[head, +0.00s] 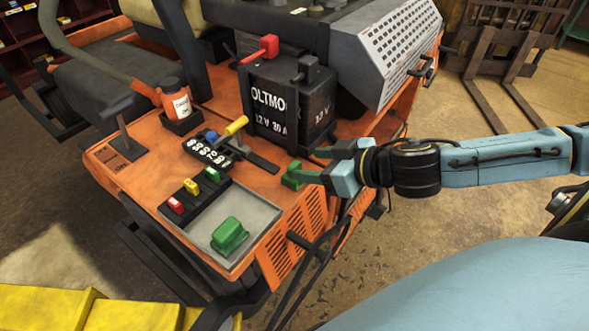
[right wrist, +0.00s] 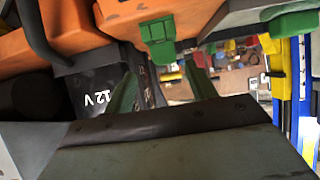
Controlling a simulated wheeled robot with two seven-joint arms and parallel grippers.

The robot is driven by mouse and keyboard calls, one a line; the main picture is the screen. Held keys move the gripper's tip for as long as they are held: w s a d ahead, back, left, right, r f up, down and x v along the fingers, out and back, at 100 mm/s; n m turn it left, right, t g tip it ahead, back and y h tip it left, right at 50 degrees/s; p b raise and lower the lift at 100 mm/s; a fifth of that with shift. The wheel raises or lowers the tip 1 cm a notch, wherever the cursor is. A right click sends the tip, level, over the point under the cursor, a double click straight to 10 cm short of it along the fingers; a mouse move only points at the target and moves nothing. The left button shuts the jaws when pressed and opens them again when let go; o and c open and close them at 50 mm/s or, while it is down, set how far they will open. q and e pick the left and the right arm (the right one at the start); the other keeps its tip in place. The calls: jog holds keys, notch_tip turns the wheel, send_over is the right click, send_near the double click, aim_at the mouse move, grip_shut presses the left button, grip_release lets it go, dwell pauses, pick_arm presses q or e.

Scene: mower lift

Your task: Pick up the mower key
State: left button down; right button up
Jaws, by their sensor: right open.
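A small green piece that looks like the mower key (head: 293,176) sits at the right edge of the orange mower deck, in front of the battery. In the right wrist view the green key (right wrist: 158,38) shows upper centre, against the orange body. My right gripper (head: 318,164) is open and comes in from the right, with its fingertips close beside the key. In the right wrist view the two green-looking fingers lie below and to either side of it. I cannot tell whether they touch it. My left gripper is not in view.
A black battery (head: 290,100) with a red terminal cap stands behind the key. A grey tray (head: 262,216) with a green block (head: 229,236) lies in front, beside red, yellow and green switches. A yellow-handled lever (head: 236,126) stands left. Open floor lies to the right.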

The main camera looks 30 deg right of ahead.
aim_at(298, 166)
jog(key=shift+w+a+f, duration=0.2)
jog(key=shift+w+a, duration=0.2)
jog(key=shift+w, duration=0.1)
jog(key=shift+p+x, duration=0.65)
jog(key=shift+x, duration=1.45)
jog(key=shift+s+a+f, duration=0.1)
jog(key=shift+s+f, duration=0.05)
jog(key=shift+s, duration=0.05)
jog(key=shift+c, duration=0.3)
jog(key=c, duration=1)
